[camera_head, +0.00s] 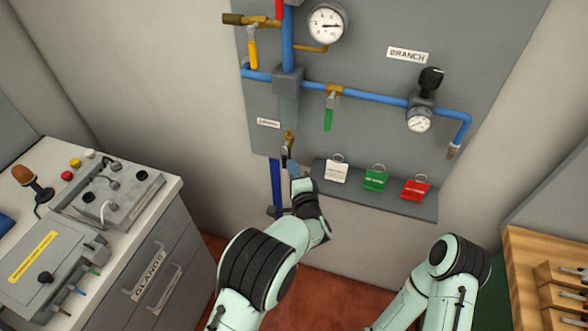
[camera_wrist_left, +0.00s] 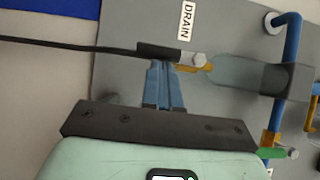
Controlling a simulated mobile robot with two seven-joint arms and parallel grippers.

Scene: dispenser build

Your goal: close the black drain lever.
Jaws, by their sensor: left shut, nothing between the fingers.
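The black drain lever (camera_wrist_left: 158,50) shows in the left wrist view beside the DRAIN label (camera_wrist_left: 187,20). Its end meets a silver nut (camera_wrist_left: 198,60) next to the brass drain valve (camera_wrist_left: 190,69). My left gripper (camera_wrist_left: 163,64) has its blue fingers together with nothing between them. The fingertips are right at the lever's side; I cannot tell whether they touch it. In the head view my left gripper (camera_head: 287,160) is below the brass valve (camera_head: 289,136) and largely covers the lever area. My right arm shows at lower right, its gripper out of view.
Blue pipes (camera_head: 370,96) and a green-handled valve (camera_head: 329,118) are right of the drain. White (camera_head: 336,171), green (camera_head: 375,179) and red (camera_head: 415,189) tags sit on a ledge. A blue upright strip (camera_head: 276,185) is below the panel. A cabinet (camera_head: 160,275) stands left.

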